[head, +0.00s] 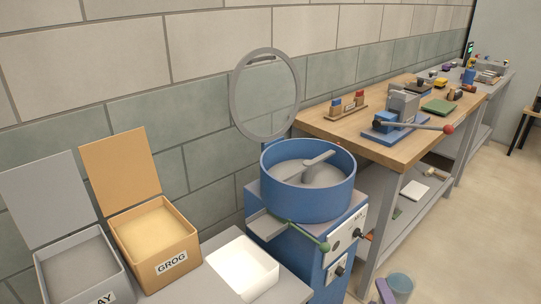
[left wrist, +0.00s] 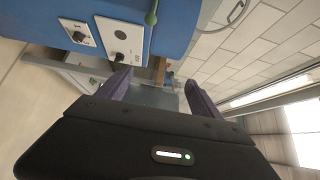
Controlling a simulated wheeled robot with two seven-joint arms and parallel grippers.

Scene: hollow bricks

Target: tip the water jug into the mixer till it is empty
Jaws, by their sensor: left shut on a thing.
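The mixer (head: 318,205) is a blue drum on a blue cabinet, its round lid ring (head: 235,106) raised behind it. A grey paddle lies across the open drum, over a pale grey inside. A small bluish, see-through jug (head: 402,285) is at the bottom edge of the head view, low and right of the mixer. My left gripper (head: 385,291) is shut on it; one purple finger shows at its left. In the left wrist view both fingers (left wrist: 158,92) flank a greyish see-through surface, likely the jug. I cannot tell its water level. My right gripper is out of view.
The mixer's front has a control panel (head: 345,240) and a green-handled lever (head: 300,236). Left of it stand an open grog bin (head: 170,262), a clay bin (head: 105,296) and a white tray (head: 243,266). A wooden bench (head: 405,148) with a red-knobbed press stands right. Floor at right is clear.

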